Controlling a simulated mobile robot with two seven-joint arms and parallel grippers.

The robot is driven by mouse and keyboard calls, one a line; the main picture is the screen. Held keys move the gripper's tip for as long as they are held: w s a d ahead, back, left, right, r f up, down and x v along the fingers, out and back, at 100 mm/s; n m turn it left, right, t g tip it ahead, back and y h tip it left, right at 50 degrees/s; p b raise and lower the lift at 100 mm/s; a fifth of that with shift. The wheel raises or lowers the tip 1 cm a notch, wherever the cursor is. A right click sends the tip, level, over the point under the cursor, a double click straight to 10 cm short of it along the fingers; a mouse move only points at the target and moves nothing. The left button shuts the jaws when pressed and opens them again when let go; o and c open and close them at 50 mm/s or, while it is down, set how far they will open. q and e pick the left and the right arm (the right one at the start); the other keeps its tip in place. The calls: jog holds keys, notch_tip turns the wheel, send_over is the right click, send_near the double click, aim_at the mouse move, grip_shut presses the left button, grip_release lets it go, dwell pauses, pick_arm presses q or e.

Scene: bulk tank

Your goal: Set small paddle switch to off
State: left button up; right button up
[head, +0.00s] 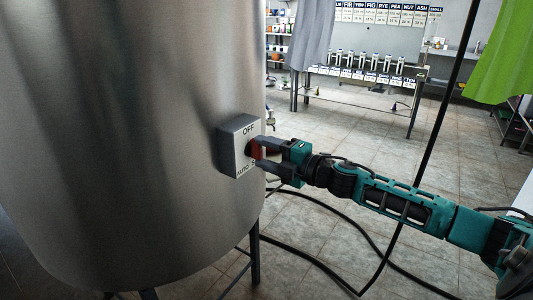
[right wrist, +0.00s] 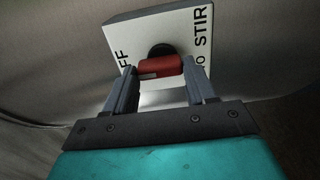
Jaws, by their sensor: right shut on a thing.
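A white switch box (head: 240,145) with a grey side is fixed to the wall of the steel tank (head: 120,130). Its face reads OFF at the top and AUTO and another word, partly hidden, at the bottom. The red paddle (head: 256,148) sits at the middle of the face. My right gripper (head: 264,157) reaches it from the right and is shut on it. In the right wrist view the red paddle (right wrist: 160,67) lies between the two fingers, in front of a black hub, and the box face (right wrist: 125,45) shows STIR. My left gripper is not in view.
A small tap (head: 270,122) is on the tank behind the box. Black hoses (head: 330,270) run over the tiled floor below my right arm. A dark tank leg (head: 254,240) stands below the box. A table (head: 360,80) with several items stands at the back.

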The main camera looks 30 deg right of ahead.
dwell(0.3)
jog(key=o, duration=1)
jog(key=shift+o, duration=0.2)
jog(key=shift+s+d+f, duration=0.1)
jog(key=shift+s+d, duration=0.1)
jog(key=shift+s, duration=0.3)
jog(key=v, duration=1.1)
jog(key=shift+s, duration=0.4)
